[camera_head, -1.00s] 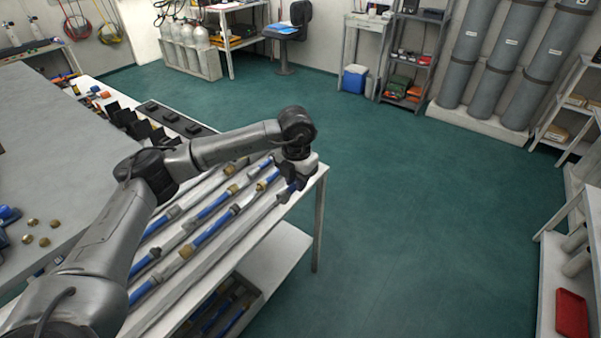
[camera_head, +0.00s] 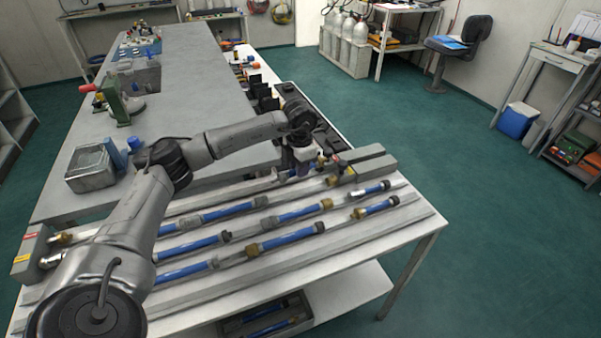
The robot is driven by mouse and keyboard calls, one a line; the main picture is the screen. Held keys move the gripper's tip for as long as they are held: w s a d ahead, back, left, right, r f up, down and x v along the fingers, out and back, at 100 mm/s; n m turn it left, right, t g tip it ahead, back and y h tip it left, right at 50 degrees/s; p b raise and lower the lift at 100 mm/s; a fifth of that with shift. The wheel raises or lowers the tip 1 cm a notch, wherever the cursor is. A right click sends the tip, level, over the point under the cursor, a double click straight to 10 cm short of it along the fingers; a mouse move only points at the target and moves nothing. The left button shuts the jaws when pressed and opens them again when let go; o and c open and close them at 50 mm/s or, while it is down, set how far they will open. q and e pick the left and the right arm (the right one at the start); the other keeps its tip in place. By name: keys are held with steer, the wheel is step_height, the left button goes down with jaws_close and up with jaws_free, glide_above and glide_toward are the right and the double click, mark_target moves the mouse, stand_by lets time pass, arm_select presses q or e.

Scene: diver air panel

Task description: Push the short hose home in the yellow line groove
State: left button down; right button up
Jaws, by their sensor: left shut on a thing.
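My left gripper (camera_head: 301,168) is shut at the back groove of the sloped hose panel (camera_head: 335,235), near its right end block. It is on a short hose, which the fingers mostly hide; I cannot tell how deep it sits in the groove. Brass fittings show close to the right of the gripper, near the grey end block (camera_head: 366,167). The left end block (camera_head: 34,255) carries a red and a yellow label. Several blue hose pieces with brass or dark ends lie in the nearer grooves, such as one at the middle (camera_head: 291,237). My right gripper is not in view.
A grey workbench (camera_head: 185,75) stands behind the panel, with a green device (camera_head: 119,103) and a clear-lidded box (camera_head: 91,167) on it. Black holders (camera_head: 262,92) line the bench's right side. A bin with hoses (camera_head: 266,323) sits on the lower shelf. Open floor lies to the right.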

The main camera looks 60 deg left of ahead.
mark_target(295, 196)
arm_select(q)
steer(key=shift+d+m, duration=0.1)
steer(key=shift+m, duration=0.4)
steer(key=shift+s+d+f+m, duration=0.1)
steer(key=shift+s+f+m, duration=0.15)
steer(key=shift+s+m, duration=0.2)
steer(key=shift+w+f+b, duration=0.15)
steer(key=shift+w+b, duration=0.15)
steer(key=shift+b, duration=0.05)
steer(key=shift+f, duration=0.25)
steer(key=shift+s+f+b, duration=0.15)
steer(key=shift+f+b, duration=0.45)
steer(key=shift+b, duration=0.2)
step_height(295, 196, down, 3)
steer(key=b, duration=0.3)
steer(key=shift+f, duration=1.05)
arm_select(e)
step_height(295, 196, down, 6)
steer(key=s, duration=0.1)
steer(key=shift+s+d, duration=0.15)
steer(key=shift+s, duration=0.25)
arm_select(q)
steer(key=shift+s, duration=0.5)
